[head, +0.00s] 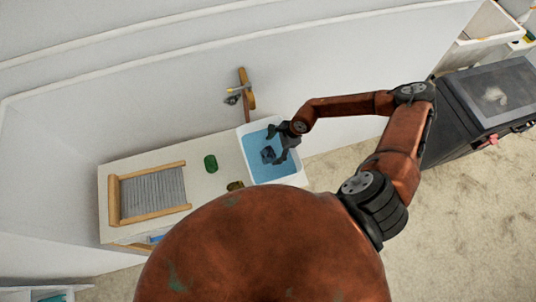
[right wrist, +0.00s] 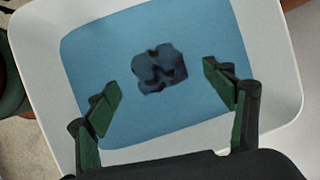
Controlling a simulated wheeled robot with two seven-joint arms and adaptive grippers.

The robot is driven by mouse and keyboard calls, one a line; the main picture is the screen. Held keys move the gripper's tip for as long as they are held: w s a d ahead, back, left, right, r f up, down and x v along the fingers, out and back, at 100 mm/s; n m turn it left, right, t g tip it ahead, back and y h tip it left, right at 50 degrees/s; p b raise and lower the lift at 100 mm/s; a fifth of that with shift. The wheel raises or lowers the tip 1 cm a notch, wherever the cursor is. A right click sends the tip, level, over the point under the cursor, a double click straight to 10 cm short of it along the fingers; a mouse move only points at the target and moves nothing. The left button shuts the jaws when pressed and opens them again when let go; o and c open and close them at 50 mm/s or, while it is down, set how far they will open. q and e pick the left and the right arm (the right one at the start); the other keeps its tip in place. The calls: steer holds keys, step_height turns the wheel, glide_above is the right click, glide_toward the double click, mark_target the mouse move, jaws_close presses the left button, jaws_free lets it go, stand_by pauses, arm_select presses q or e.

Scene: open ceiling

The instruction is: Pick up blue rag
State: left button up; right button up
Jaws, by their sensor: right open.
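The blue rag (head: 268,154) is a small, dark blue crumpled cloth inside a white basin (head: 302,180) with a blue inside. In the right wrist view the rag (right wrist: 159,69) lies near the middle of the blue area, ahead of my fingertips. My right gripper (head: 279,147) is over the basin beside the rag. In the right wrist view its two green-padded fingers (right wrist: 158,86) are spread wide with nothing between them, the rag just beyond. Whether they touch the blue surface I cannot tell. My left gripper is not in view.
The basin stands at the right end of a pale counter (head: 202,189). A wood-framed washboard (head: 152,192), a green object (head: 210,163) and a brownish-green object (head: 235,186) lie to its left. A wooden wall piece (head: 246,90) hangs behind. A dark machine (head: 488,100) stands at right.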

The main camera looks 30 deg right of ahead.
mark_target(269, 154)
steer(key=x, duration=0.4)
steer(key=shift+a+f+p, duration=0.15)
steer(key=shift+a+p, duration=0.05)
steer(key=shift+p, duration=0.1)
steer(key=c, duration=0.9)
